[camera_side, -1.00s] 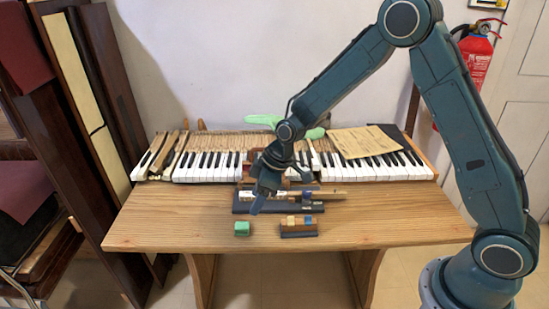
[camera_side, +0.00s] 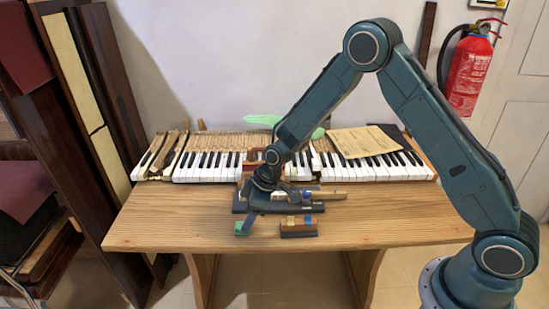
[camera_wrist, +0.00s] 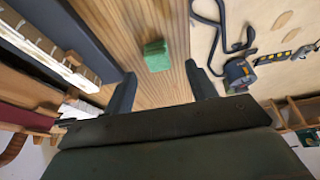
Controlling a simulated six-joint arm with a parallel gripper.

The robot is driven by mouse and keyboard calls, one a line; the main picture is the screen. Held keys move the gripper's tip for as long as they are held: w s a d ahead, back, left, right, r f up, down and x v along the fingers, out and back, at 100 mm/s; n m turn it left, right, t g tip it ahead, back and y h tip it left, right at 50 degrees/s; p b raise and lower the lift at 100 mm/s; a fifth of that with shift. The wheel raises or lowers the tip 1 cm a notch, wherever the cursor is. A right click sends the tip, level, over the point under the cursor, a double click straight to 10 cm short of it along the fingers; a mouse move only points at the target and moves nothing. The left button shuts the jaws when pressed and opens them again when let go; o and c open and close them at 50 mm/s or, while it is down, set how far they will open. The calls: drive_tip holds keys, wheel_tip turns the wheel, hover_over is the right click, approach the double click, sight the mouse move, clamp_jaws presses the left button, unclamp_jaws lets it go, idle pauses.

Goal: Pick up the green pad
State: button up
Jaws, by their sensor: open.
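The green pad (camera_side: 240,228) is a small green block on the wooden table near its front edge, left of centre. In the side view, a finger of my gripper (camera_side: 248,224) reaches down next to it and hides part of it. In the wrist view, the green pad (camera_wrist: 156,55) shows whole, lying on the wood grain. My gripper (camera_wrist: 161,70) is open there, one finger to each side, with the pad just beyond the fingertips and between their lines. Nothing is held. I cannot tell whether a finger touches the pad.
A small dark block with coloured pieces (camera_side: 299,227) sits right of the pad. A dark tray (camera_side: 311,209) with tools lies behind, before the piano keyboard (camera_side: 205,166). The wooden table (camera_side: 160,225) is clear to the left. A cabled device (camera_wrist: 238,76) shows beyond the table edge.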

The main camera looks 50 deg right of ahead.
drive_tip(key=shift+x, duration=2.2)
drive_tip(key=shift+d, duration=0.15)
drive_tip(key=c, duration=1)
drive_tip(key=shift+c, duration=0.2)
drive_tip(key=shift+w, duration=0.1)
wheel_tip(320, 180, up, 20)
